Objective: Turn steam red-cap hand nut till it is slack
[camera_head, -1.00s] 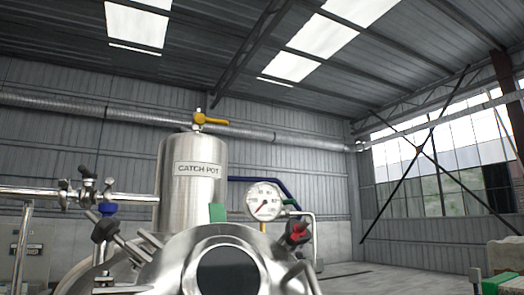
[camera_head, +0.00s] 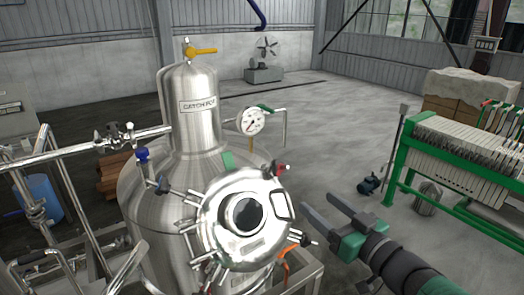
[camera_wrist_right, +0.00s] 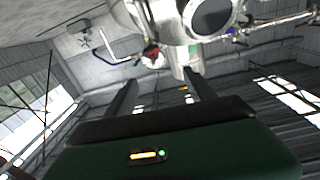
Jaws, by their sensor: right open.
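The red-cap hand nut (camera_head: 280,168) sits at the upper right rim of the round steel lid (camera_head: 215,222) on the tank. In the right wrist view the red cap (camera_wrist_right: 152,50) shows beyond the fingertips, a little left of the middle between them. My right gripper (camera_head: 317,202) is open and empty, to the right of the lid and below the red cap in the head view. It appears apart from the nut. In the wrist view its two fingers (camera_wrist_right: 160,78) point toward the lid. My left gripper is not in view.
A gauge (camera_head: 250,121) with a bent pipe stands behind the red cap. The catch pot (camera_head: 195,105) rises behind the lid.

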